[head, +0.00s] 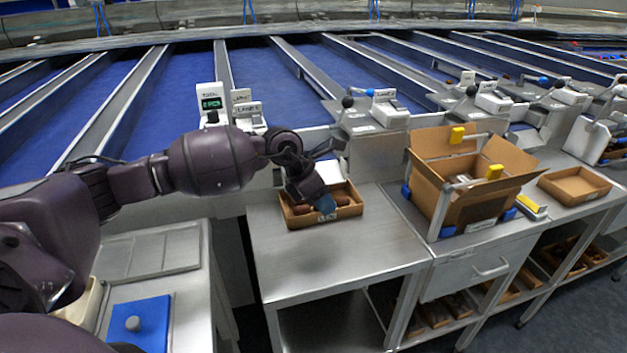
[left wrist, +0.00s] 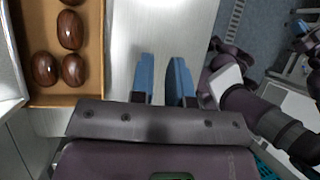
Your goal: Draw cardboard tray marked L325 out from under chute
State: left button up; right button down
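A shallow cardboard tray (head: 349,210) holding several brown dates sits at the back of the steel table, under the chute mouth. A small white label is on its front wall, too small to read. In the left wrist view the tray (left wrist: 75,102) is at upper left with glossy dates in it. My left gripper (head: 326,203) is over the tray's front in the head view and hides part of it. In the left wrist view its two blue fingers (left wrist: 163,80) are apart with only bare steel between them, right of the tray. My right gripper is not in view.
The steel table (head: 335,262) is clear in front of the tray. A larger open cardboard box (head: 430,190) with yellow clips stands to the right, with another shallow tray (head: 575,186) beyond it. A blue panel with a knob (head: 140,322) is at lower left.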

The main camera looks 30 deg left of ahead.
pick_arm(q)
jog(key=w+a+y, duration=0.1)
jog(key=w+a+r+y, duration=0.1)
jog(key=a, duration=0.3)
jog(key=shift+w+r+m+y, duration=0.3)
jog(key=shift+w+r+y, duration=0.05)
jog(key=shift+w+y, duration=0.05)
jog(key=b+x, duration=0.1)
jog(key=x, duration=0.9)
jog(key=shift+w+d+f+b, duration=0.15)
jog(key=shift+w+f+b, duration=0.1)
jog(key=shift+f+b, duration=0.05)
jog(key=shift+c, duration=0.5)
grip_shut()
